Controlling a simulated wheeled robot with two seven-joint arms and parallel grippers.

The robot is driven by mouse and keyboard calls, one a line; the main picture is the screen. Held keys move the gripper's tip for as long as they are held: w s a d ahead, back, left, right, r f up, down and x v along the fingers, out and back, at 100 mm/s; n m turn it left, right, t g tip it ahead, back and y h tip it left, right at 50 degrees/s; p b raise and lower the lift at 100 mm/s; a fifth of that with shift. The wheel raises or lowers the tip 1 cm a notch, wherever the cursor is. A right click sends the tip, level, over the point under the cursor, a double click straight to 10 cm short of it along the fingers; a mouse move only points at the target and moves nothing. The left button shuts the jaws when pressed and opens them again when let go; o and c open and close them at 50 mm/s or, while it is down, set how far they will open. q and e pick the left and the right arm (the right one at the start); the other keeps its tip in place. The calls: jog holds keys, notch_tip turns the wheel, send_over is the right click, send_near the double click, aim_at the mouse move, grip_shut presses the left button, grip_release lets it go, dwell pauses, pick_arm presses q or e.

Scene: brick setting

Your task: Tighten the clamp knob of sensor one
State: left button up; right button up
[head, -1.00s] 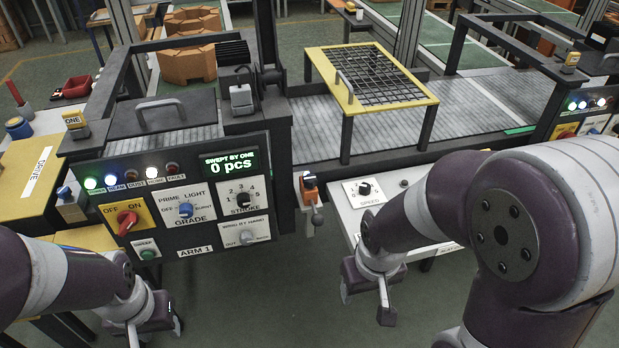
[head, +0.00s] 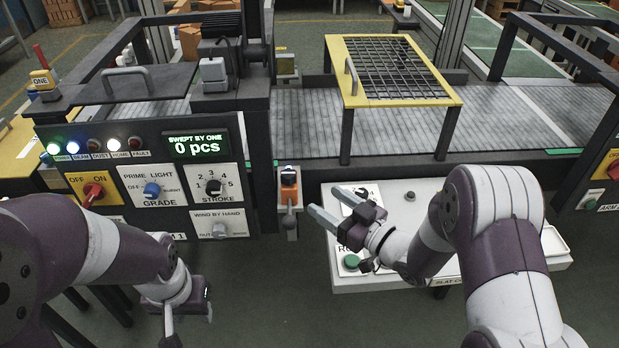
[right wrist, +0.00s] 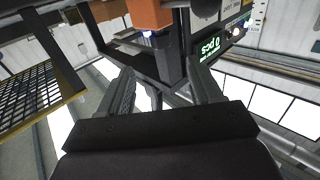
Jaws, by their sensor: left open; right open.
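An orange sensor unit (head: 289,186) with a dark top is mounted on the front of the conveyor frame, right of the control panel. A grey stem with a small rounded knob (head: 290,221) hangs below it; no label on it is readable. In the right wrist view the orange body (right wrist: 150,14) is at the top, ahead of the fingers. My right gripper (head: 326,203) is open and empty, its fingers pointing left towards the knob, apart from it. It also shows in the wrist view (right wrist: 163,82). My left gripper (head: 188,318) is low, below the panel; its jaws are partly hidden.
The control panel (head: 130,160) reads "SWEPT BY ONE 0 pcs" and has a red switch (head: 93,191) and dials. A white console (head: 405,275) with a green button (head: 351,262) lies beneath my right arm. A yellow-framed grid (head: 400,70) stands over the conveyor (head: 300,130).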

aim_at(294, 180)
jog(key=x, duration=1.2)
jog(key=shift+w+a+p, duration=0.15)
jog(key=shift+a+p, duration=0.1)
jog(key=shift+p, duration=0.05)
jog(key=c, duration=1)
